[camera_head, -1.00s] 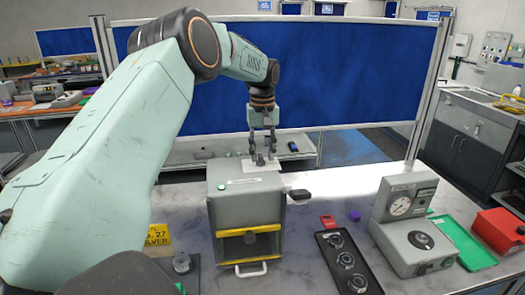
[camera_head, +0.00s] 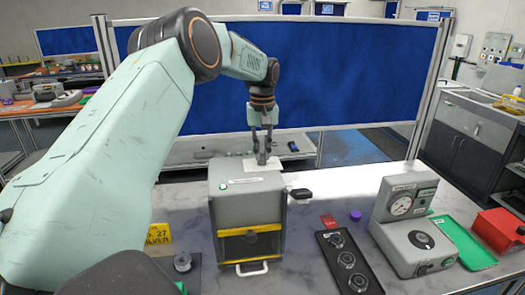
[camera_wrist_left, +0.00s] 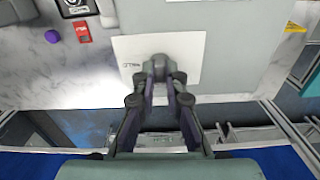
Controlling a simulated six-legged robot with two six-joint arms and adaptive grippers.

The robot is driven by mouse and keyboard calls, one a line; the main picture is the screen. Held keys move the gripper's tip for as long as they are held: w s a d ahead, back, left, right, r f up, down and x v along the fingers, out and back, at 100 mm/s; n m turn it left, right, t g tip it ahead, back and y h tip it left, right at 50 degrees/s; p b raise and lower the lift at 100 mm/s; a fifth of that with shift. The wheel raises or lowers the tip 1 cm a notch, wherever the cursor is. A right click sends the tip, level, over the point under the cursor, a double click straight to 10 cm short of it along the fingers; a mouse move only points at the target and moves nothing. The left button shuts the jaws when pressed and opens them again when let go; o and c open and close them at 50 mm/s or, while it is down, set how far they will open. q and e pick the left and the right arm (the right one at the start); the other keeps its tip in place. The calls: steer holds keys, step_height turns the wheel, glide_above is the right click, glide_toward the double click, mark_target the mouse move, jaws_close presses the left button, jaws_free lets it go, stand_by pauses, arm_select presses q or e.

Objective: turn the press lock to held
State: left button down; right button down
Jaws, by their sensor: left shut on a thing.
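The press is a grey box (camera_head: 243,205) with a yellow-edged front window and a white handle low on its front. On its top is a white plate (camera_wrist_left: 200,48) with a small grey lock knob (camera_wrist_left: 160,68). My left gripper (camera_head: 262,160) reaches down from above onto this knob. In the left wrist view its fingers (camera_wrist_left: 160,82) are closed in on the knob from both sides. The fingers hide part of the knob, and I cannot read its setting. My right gripper is not in view.
A black lever (camera_head: 300,193) sticks out at the press's right side. A black tray with round parts (camera_head: 347,262), a gauge unit (camera_head: 405,225), a green tray (camera_head: 464,243) and a red box (camera_head: 500,232) stand to the right. A yellow sign (camera_head: 158,234) is at the left.

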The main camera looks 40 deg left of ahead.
arm_select(q)
steer(key=m, duration=1.3)
steer(key=shift+m, duration=2.4)
steer(key=c, duration=1.4)
jaws_free()
